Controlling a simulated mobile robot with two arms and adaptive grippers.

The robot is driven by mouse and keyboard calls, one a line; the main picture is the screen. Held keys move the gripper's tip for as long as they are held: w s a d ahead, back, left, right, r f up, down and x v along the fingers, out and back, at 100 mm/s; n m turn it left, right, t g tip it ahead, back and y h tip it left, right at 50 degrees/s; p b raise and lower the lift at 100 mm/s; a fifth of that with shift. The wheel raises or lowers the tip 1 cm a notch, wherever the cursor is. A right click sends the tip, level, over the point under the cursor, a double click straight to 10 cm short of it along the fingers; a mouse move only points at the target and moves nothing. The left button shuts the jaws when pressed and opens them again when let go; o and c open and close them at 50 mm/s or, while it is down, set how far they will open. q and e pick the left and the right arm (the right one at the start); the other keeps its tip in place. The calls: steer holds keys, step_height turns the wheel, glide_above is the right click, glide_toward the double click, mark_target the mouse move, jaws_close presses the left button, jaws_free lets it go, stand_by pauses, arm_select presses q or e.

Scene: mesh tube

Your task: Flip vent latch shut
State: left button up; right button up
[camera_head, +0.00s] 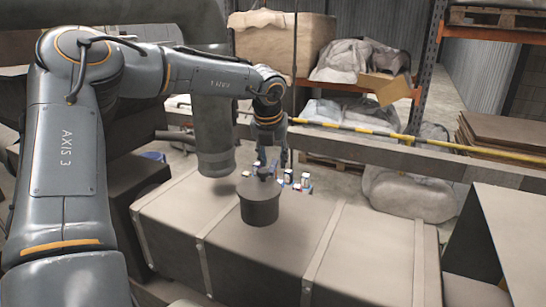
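A dark grey round canister (261,203) stands upright on a large brown strapped chest (170,222), near the middle of the camera_head view. A small dark raised part shows on its top, but I cannot make out whether it is the vent latch or how it is set. My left gripper (266,168) points down at the canister's top, from behind it. Its fingers are small and dark here, so I cannot tell whether they are open or touch the canister. My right gripper is not in view.
Several small coloured packs (302,182) stand just right of the canister. The chest's front right top (365,255) is clear. A dark box (515,235) stands at the right edge. A yellow-and-black bar (420,143) runs behind the chest, before shelving with wrapped bundles (355,62).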

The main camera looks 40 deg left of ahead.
arm_select(q)
steer(key=c, duration=0.7)
jaws_close()
steer(key=shift+f+m+b, duration=0.1)
steer(key=shift+m+b, duration=0.2)
steer(key=shift+b, duration=0.15)
steer(key=shift+m+b, duration=0.3)
steer(key=shift+m, duration=0.1)
steer(key=shift+d+m+h+b, duration=0.1)
steer(key=shift+m+h+b, duration=0.2)
steer(key=shift+m+h, duration=0.45)
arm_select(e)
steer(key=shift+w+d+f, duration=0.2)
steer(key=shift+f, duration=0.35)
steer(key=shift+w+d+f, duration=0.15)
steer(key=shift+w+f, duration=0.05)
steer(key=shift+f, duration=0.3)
arm_select(q)
steer(key=o, duration=0.7)
jaws_free()
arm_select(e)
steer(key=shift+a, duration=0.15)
